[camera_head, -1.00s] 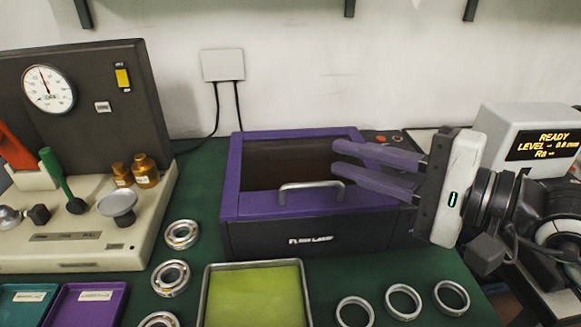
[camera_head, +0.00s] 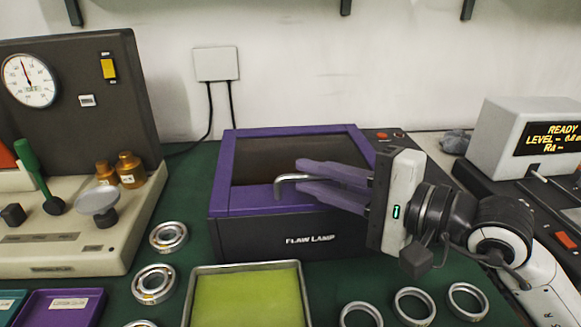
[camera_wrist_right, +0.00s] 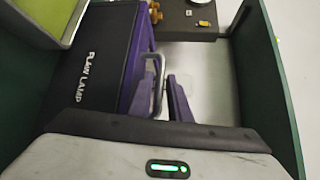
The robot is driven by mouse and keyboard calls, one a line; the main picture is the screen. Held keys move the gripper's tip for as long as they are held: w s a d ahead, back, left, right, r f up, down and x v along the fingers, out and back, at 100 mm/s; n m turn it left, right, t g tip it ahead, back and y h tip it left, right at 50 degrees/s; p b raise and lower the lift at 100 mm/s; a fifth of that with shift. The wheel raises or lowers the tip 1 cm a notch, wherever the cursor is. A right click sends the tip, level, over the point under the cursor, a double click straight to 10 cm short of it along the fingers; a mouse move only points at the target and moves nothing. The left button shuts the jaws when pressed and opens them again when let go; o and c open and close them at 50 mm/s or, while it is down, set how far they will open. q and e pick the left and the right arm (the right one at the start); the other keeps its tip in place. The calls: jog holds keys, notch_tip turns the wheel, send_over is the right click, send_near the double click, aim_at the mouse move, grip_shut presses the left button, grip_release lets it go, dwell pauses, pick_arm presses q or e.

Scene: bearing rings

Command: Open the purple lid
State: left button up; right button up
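The purple lid (camera_head: 250,199) is the purple-framed top with a dark panel on the dark flaw lamp box (camera_head: 250,235), and it lies closed. Its silver bar handle (camera_head: 284,179) stands at the front of the lid; its right part is hidden behind my fingers in the head view. My right gripper (camera_head: 299,180) is open, with its purple fingers above and below the handle bar. In the right wrist view the handle (camera_wrist_right: 158,72) shows between the two fingertips (camera_wrist_right: 159,88), with some gap left. My left gripper is not in view.
A metal tray with a green pad (camera_head: 245,297) lies in front of the box. Bearing rings lie left (camera_head: 168,237) and right (camera_head: 414,306) of it. A gauge instrument (camera_head: 75,240) stands left; a grey display unit (camera_head: 525,135) stands right.

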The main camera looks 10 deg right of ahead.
aim_at(290, 186)
jog(key=x, duration=0.5)
jog(key=shift+d, duration=0.1)
jog(key=shift+s, duration=0.1)
grip_shut()
